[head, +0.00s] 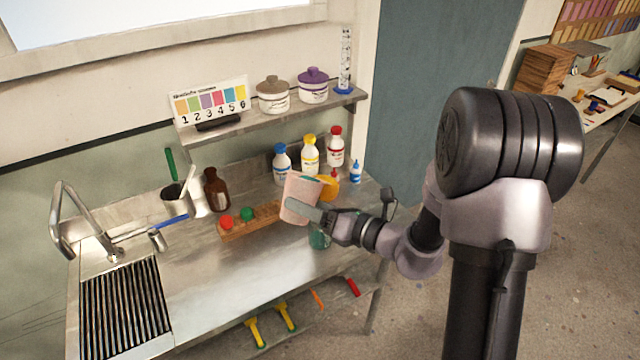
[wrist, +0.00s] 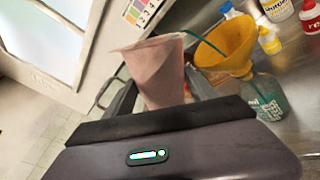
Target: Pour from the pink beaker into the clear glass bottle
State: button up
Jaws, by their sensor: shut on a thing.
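The pink beaker (head: 298,190) is held above the bench, leaning a little in the head view; its contents are hidden. My gripper (head: 306,212) is shut on it, with a finger along its side. In the wrist view the pink beaker (wrist: 160,72) stands between the two fingers of my gripper (wrist: 163,92). The clear glass bottle (head: 319,239) stands on the bench just below and right of the beaker, partly hidden by my gripper. In the wrist view the bottle (wrist: 267,98) shows teal liquid, with a yellow-orange funnel (wrist: 228,46) at its mouth, right of the beaker.
Blue-capped (head: 281,163), yellow-capped (head: 310,157) and red-capped (head: 336,148) white bottles stand behind the beaker. A wooden rack (head: 262,217) and a brown bottle (head: 216,190) are left of it. A shelf (head: 232,127) hangs above. The bench's front middle (head: 240,275) is clear.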

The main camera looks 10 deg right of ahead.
jog(key=shift+w+d+r+m+p, duration=0.15)
jog(key=shift+r+m+p, duration=0.55)
jog(key=shift+p, duration=0.75)
dwell(1.0)
jog(key=shift+f+m+g+p, duration=0.3)
jog(key=shift+m+p, duration=0.2)
dwell(1.3)
